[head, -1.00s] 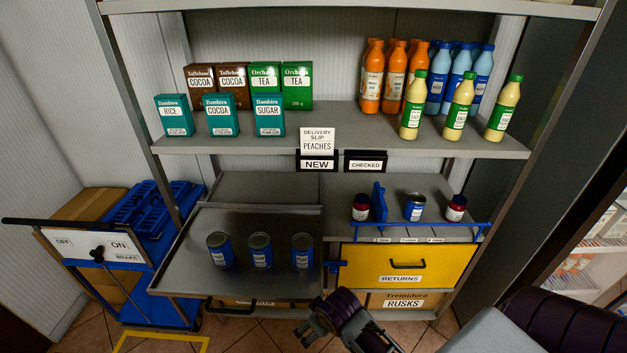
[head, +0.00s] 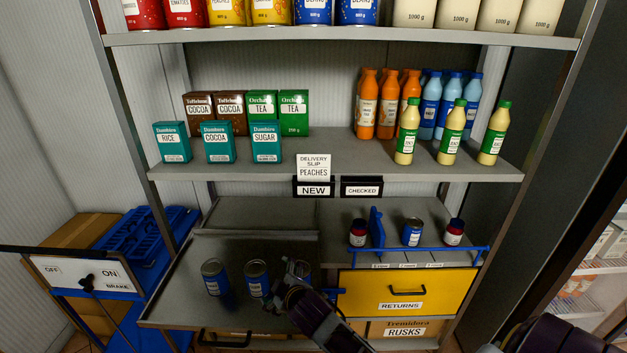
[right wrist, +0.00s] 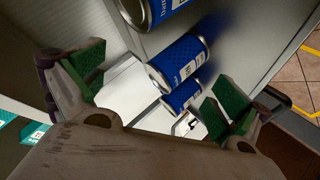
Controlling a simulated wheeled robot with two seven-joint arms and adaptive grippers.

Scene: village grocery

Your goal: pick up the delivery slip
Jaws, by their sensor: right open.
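The delivery slip (head: 314,167) is a small white card reading "DELIVERY SLIP PEACHES". It stands upright at the front edge of the middle shelf, just above the black "NEW" label (head: 314,190). My right gripper (head: 293,268) is over the right part of the pull-out tray, below the slip and apart from it, partly covering a blue can. In the right wrist view my right gripper (right wrist: 160,95) is open, its green-padded fingers spread with nothing held. The slip cannot be made out there. My left gripper is not in view.
The grey tray (head: 180,290) carries blue cans (head: 213,277) close to my right gripper. A "CHECKED" label (head: 361,188) is right of "NEW". Boxes (head: 267,142) and bottles (head: 452,120) stand on the slip's shelf. A yellow returns drawer (head: 365,290) is at lower right.

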